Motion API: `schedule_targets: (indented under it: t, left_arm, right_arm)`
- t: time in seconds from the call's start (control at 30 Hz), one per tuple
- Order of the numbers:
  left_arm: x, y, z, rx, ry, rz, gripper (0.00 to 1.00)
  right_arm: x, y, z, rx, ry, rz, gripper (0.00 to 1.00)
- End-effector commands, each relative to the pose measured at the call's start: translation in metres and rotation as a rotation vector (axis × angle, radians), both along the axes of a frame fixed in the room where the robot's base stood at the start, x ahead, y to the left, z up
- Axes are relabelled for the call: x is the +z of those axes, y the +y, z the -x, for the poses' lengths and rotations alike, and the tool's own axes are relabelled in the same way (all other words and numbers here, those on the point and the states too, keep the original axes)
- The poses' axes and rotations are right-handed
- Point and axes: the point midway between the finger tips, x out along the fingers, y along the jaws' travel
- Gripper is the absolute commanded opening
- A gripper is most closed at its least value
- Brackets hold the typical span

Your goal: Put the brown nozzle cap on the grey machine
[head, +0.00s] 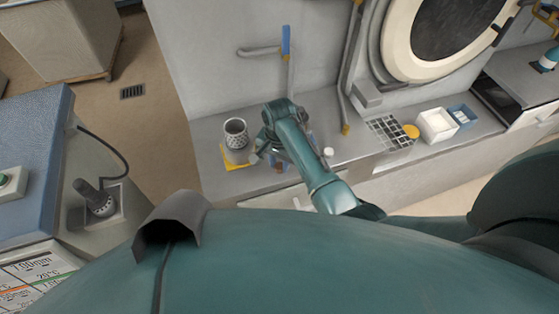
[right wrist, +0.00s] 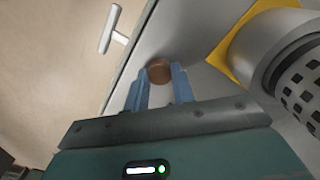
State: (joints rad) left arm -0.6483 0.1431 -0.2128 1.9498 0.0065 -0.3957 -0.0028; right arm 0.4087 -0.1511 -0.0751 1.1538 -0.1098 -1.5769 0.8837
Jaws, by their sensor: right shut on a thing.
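In the right wrist view my right gripper (right wrist: 160,84) has its two blue fingers closed on the brown nozzle cap (right wrist: 159,70), which shows between the fingertips. In the head view my right gripper (head: 272,162) is low over the front of the grey bench, and the arm mostly hides it and the cap. A large grey machine (head: 215,65) with a round, cream-rimmed opening stands behind the bench. Another grey machine with a blue top (head: 35,135) stands at the left; I cannot tell which one the task means. My left gripper is not in view.
A grate (head: 388,132), a yellow disc (head: 411,131) and a white box (head: 437,125) are farther right. A blue-handled pipe (head: 286,45) is behind the arm.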

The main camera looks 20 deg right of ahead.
Motion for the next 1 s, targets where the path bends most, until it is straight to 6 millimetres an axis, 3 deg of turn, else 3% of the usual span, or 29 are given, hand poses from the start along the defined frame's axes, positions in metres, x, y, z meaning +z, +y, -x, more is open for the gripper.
schedule_targets:
  t: [0.1,0.13,0.43,0.77,1.0]
  left_arm:
    - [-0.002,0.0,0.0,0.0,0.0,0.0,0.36]
    - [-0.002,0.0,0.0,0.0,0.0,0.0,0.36]
    - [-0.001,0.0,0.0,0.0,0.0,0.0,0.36]
    - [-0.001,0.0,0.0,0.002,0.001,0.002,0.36]
    - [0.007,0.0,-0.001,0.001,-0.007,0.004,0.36]
  right_arm:
    - [-0.003,0.0,0.0,0.0,0.0,0.0,0.0]
    - [-0.003,0.0,0.0,0.0,-0.001,-0.001,0.26]
    - [-0.002,0.0,0.0,0.0,0.0,0.0,0.5]
    - [-0.002,0.0,0.0,0.0,0.0,0.0,0.5]
    - [0.043,0.001,-0.001,0.0,-0.006,-0.001,0.5]
